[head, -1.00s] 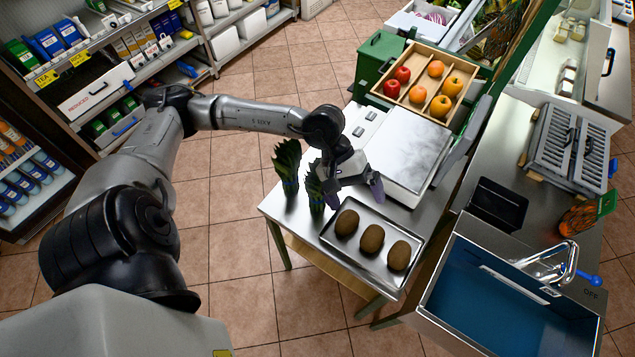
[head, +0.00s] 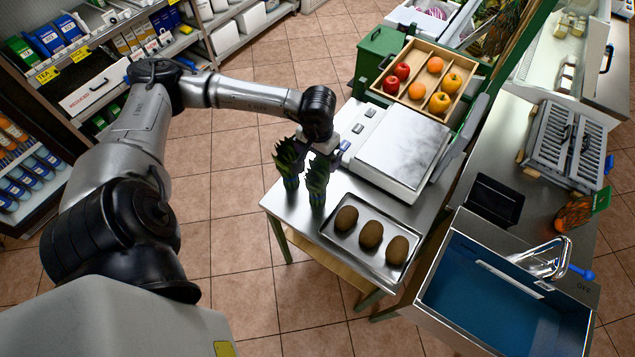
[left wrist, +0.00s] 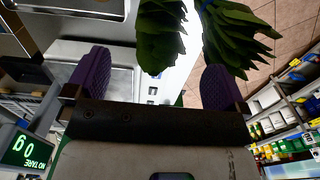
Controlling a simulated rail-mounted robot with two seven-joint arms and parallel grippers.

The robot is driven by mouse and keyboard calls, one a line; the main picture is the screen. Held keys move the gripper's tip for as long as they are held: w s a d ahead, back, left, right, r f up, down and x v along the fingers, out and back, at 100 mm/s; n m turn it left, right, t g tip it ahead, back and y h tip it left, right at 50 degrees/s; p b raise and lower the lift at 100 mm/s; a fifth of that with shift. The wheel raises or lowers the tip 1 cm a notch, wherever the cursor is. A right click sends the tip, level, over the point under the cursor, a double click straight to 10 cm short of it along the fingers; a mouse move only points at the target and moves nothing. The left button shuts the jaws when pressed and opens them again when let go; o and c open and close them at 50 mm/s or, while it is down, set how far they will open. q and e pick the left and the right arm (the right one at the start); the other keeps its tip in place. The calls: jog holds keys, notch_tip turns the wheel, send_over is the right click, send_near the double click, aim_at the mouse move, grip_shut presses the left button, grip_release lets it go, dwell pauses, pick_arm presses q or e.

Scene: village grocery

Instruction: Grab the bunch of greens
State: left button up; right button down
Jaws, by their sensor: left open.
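Two bunches of dark leafy greens stand upright on the steel table's left corner: one at the left (head: 288,165) and one nearer the tray (head: 318,182). In the left wrist view, one bunch (left wrist: 160,38) lies between the finger lines and the other (left wrist: 238,35) is beyond the right-hand finger. My left gripper (left wrist: 156,62) is open, with purple finger pads apart and nothing gripped. In the head view its wrist hangs just behind the greens, and its fingers are largely hidden. My right gripper does not show.
A steel tray (head: 330,235) with three brown oval fruits stands close in front of the greens. A scale (head: 403,150) stands behind right, with a wooden fruit crate (head: 460,97) beyond it. The table's left edge is near the greens; open floor lies left.

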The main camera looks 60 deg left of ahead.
aim_at(317, 162)
pick_arm(q)
jog(key=shift+f+p, duration=0.55)
jog(key=shift+f, duration=2.4)
jog(key=shift+r, duration=0.1)
jog(key=c, duration=1.5)
